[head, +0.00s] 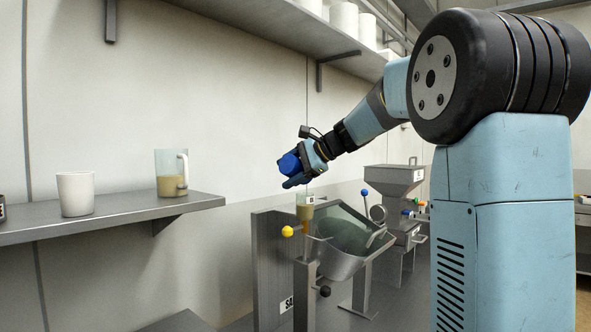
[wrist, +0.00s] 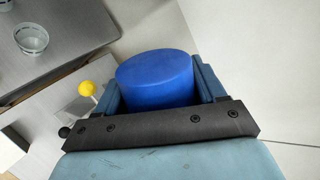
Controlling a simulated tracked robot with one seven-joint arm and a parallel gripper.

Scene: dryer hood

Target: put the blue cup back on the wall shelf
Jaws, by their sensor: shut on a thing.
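My gripper (head: 299,166) is shut on the blue cup (head: 289,164) and holds it in the air, right of the wall shelf (head: 120,210) and a little higher than its top. In the wrist view the blue cup (wrist: 157,78) sits between the two jaws (wrist: 157,80), its round blue face towards the camera. Whether that face is its base or a lid I cannot tell. On the shelf stand a white cup (head: 75,193) and, near the right end, a clear jug (head: 171,173) with beige contents.
A dark object (head: 2,208) shows at the shelf's left edge. Below my gripper are a tilted metal hopper (head: 345,262), a yellow knob (head: 287,231) and an amber-filled vessel (head: 305,208). An upper shelf (head: 270,32) runs overhead. Bare shelf lies between white cup and jug.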

